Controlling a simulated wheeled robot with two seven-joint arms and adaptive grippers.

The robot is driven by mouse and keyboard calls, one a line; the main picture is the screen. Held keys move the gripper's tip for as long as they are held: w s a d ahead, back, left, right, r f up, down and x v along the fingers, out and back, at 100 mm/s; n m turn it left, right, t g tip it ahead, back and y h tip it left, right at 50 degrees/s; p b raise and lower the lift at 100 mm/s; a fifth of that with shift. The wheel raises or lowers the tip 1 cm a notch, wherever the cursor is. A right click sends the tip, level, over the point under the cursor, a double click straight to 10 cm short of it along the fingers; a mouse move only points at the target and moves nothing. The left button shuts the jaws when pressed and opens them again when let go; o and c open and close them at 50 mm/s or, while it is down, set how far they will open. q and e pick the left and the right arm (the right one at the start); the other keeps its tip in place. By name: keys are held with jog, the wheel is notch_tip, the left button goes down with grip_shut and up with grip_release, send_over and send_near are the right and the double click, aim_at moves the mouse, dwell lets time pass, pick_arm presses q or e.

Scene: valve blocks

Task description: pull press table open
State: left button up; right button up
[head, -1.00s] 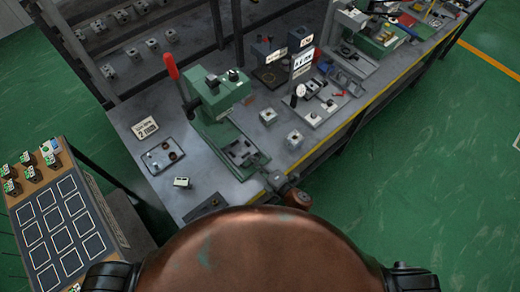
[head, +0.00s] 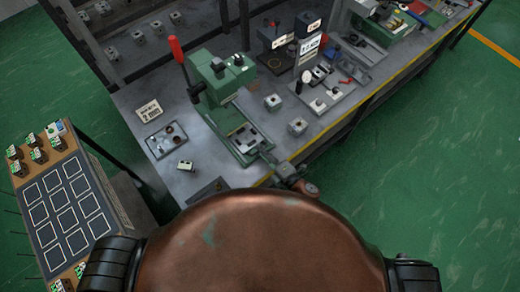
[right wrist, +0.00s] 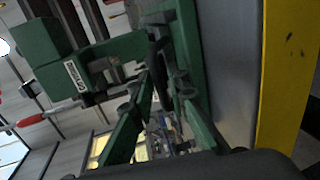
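The green press (head: 222,82) stands on the grey workbench with its red-handled lever (head: 177,50) raised. Its table (head: 243,138), a grey plate in a green base, lies below the head and reaches toward the bench's front edge. My right gripper (head: 272,160) is small and dark at the front end of the press table; whether it touches is unclear. The right wrist view shows the press (right wrist: 75,75) at close range, with green bars and dark parts crossing in the middle. The fingertips are hard to separate there. My left gripper is out of view.
A tray (head: 166,140), a sign (head: 149,111) and a small block (head: 186,165) lie left of the press. Small blocks (head: 297,126) and a fixture plate (head: 325,97) stand to its right. A panel with outlined squares (head: 65,205) stands at left. The floor at right is clear.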

jog(key=v, duration=1.1)
